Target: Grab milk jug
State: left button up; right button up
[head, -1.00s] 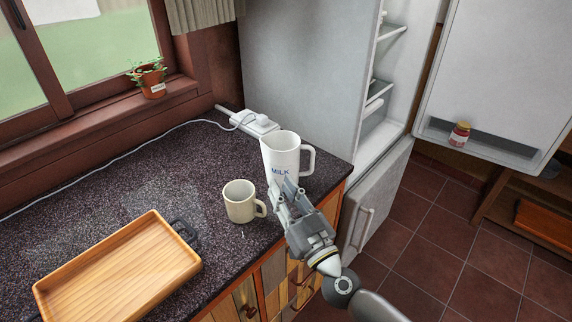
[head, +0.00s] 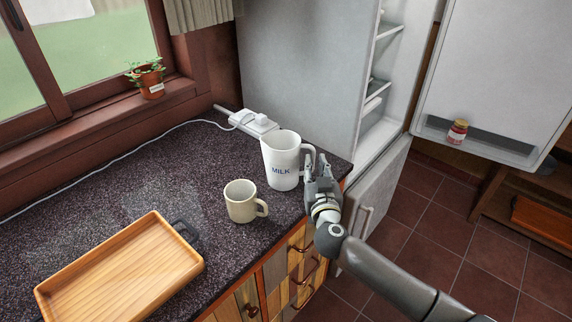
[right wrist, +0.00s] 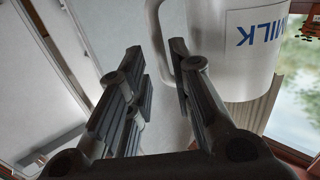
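The milk jug (head: 282,165), white with blue MILK lettering, stands upright on the dark counter (head: 140,165) near its right end. Its handle faces right, toward my right gripper (head: 317,162). In the right wrist view, the jug (right wrist: 240,60) is at the upper right with its lettering inverted. There my right gripper (right wrist: 155,55) has its fingers apart, and the jug's handle (right wrist: 156,28) shows between the fingertips. One finger overlaps the handle's opening; I cannot tell whether it is inside or touching. My left gripper is not in view.
A beige mug (head: 240,203) stands just in front and left of the jug. A wooden tray (head: 120,283) lies at the counter's front left. A power strip (head: 255,124) with a cable is behind the jug. An open fridge (head: 300,60) stands behind.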

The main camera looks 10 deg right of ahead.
aim_at(313, 158)
jog(key=w, duration=0.4)
jog(key=shift+w+d+f, duration=0.2)
jog(key=shift+w, duration=0.1)
jog(key=shift+s, duration=0.1)
grip_shut()
jog(key=shift+r, duration=0.15)
